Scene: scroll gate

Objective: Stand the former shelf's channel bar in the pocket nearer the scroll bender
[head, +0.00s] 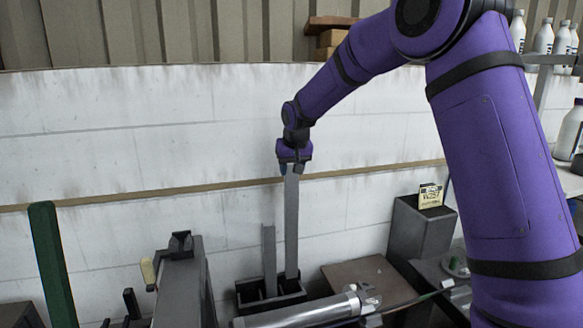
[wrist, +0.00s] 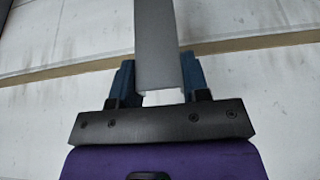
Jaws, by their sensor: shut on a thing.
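My gripper (head: 292,168) is shut on the top end of a tall grey channel bar (head: 291,225). The bar hangs close to upright below it, and its lower end is down at the dark pocketed box (head: 256,306). In the head view the bar's foot seems to be in the box's right pocket, but the box wall hides how deep. A second, shorter grey bar (head: 269,258) stands in the box to its left. In the wrist view the held bar (wrist: 158,45) runs away between the blue fingers (wrist: 158,92). A bender-like dark grey machine (head: 181,275) stands left of the box.
A green post (head: 51,262) rises at the far left. A silver cylinder (head: 305,311) lies in front of the box. A brown plate (head: 358,276) and a dark block with a yellow label card (head: 430,196) are to the right. A white block wall (head: 110,135) is behind.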

